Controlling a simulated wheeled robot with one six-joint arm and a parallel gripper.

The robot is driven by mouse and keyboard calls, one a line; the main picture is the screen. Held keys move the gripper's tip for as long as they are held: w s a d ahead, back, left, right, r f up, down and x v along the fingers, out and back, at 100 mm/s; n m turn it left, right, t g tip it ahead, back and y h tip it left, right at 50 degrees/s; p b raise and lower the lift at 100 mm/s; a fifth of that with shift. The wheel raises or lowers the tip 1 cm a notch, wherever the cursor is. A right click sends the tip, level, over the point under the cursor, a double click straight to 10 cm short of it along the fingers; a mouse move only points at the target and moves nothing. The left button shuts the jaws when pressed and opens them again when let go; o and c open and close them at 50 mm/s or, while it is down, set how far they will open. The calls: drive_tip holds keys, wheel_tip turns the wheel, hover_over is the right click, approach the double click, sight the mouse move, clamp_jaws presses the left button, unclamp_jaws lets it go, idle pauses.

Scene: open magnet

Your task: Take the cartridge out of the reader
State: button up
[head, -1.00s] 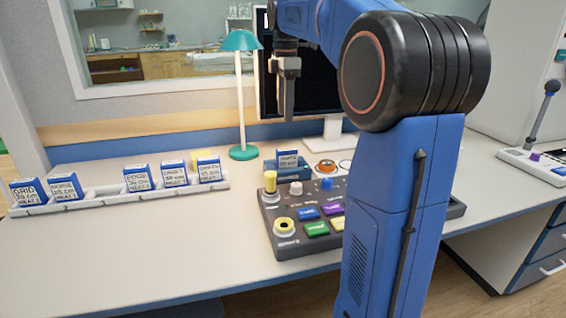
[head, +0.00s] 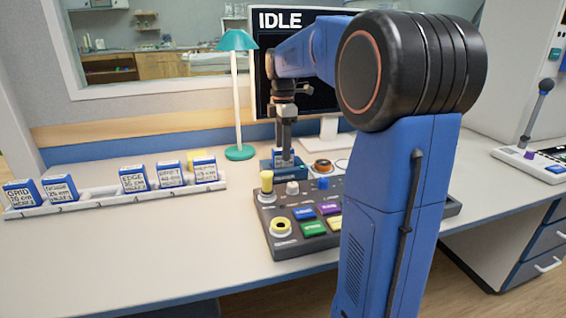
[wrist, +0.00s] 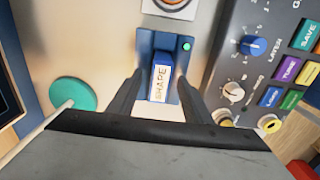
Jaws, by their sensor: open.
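The cartridge (wrist: 159,78), blue with a white label reading SHAPE, stands in the reader (wrist: 176,43), a blue block with a green light. In the head view the cartridge (head: 285,157) is mostly covered by my gripper, and the reader (head: 270,168) sits on the desk behind the control panel. My gripper (head: 284,150) points down over the reader. In the wrist view its two fingers (wrist: 160,88) are open, one on each side of the cartridge.
The dark control panel (head: 268,222) with knobs and buttons lies just in front of the reader. A white rack (head: 98,197) at the left holds several other cartridges. A green lamp (head: 239,100) and a monitor (head: 262,80) reading IDLE stand behind. The left front desk is clear.

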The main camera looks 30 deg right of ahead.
drive_tip(key=shift+f, duration=0.75)
drive_tip(key=shift+c, duration=0.3)
clamp_jaws()
drive_tip(key=shift+r, duration=0.1)
